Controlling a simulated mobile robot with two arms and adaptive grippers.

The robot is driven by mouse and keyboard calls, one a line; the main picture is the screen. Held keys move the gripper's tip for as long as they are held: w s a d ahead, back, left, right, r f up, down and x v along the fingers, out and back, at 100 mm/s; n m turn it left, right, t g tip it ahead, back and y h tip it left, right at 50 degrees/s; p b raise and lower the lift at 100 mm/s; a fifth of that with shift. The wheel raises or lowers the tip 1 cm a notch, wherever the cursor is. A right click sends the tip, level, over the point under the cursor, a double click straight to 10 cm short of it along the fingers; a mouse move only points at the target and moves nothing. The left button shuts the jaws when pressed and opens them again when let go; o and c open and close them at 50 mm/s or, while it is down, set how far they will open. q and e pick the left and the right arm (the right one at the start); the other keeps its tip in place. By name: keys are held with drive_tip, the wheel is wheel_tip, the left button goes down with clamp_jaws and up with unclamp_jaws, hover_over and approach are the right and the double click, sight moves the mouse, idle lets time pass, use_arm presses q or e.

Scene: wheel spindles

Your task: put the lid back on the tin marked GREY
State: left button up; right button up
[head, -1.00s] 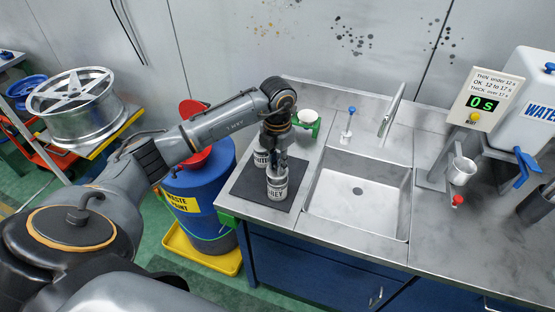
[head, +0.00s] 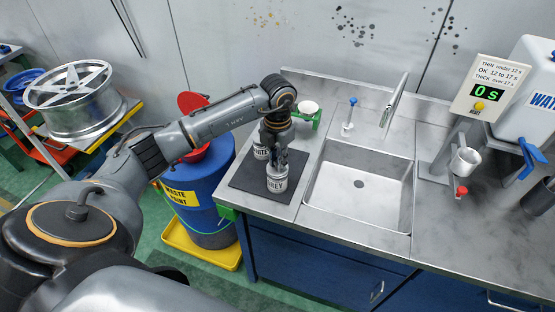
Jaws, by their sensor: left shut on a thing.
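The tin marked GREY (head: 277,183) stands upright on a dark mat (head: 248,188) at the left end of the bench. My left gripper (head: 274,163) points down right over this tin, its fingers at the tin's top. It is shut on what I take to be the lid; the fingers hide most of it, and I cannot tell whether it touches the rim. A second tin (head: 260,152), its label partly hidden, stands just behind, partly covered by the gripper. My right gripper is not in view.
A sink (head: 358,188) lies right of the mat. A green holder with a white cup (head: 308,108) is behind the tins. A blue waste paint drum (head: 200,190) stands left of the bench. A timer (head: 490,90) reading 0 s and a hanging cup (head: 465,160) are at right.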

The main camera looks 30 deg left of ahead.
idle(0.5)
use_arm(q)
drive_tip(key=shift+f+b, duration=0.15)
drive_tip(key=shift+b, duration=0.35)
idle(1.1)
idle(0.3)
drive_tip(key=o, duration=1.4)
drive_tip(key=shift+r+p, duration=2.15)
drive_tip(key=shift+r, duration=1.4)
drive_tip(key=shift+c, duration=0.2)
